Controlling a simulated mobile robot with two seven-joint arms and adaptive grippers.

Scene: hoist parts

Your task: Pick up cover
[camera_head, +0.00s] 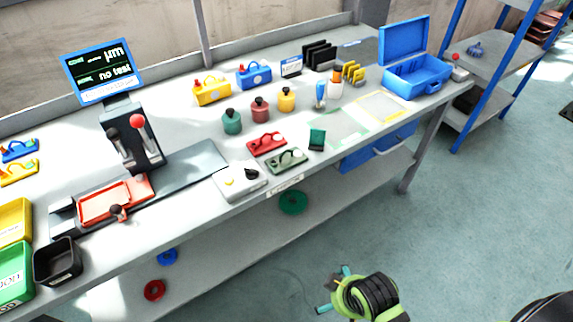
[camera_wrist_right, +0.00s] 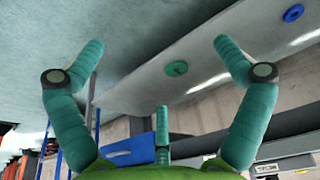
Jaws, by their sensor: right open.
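The task's cover is not marked, so I cannot tell which part it is. A flat red part (camera_head: 267,144) and a flat green part (camera_head: 287,160), each with round openings, lie near the front edge of the workbench (camera_head: 205,205). A small dark green block (camera_head: 317,139) is just right of them. My right gripper (camera_head: 335,290) is low in front of the bench, below the tabletop and well away from these parts. Its teal fingers are spread and empty in the right wrist view (camera_wrist_right: 155,48). My left gripper is not in view.
Yellow (camera_head: 211,92) and blue (camera_head: 254,76) housings and several coloured bottles stand farther back. An open blue toolbox (camera_head: 416,78) is at right, a screen (camera_head: 101,72) at left. A green disc (camera_head: 292,202) lies on the lower shelf.

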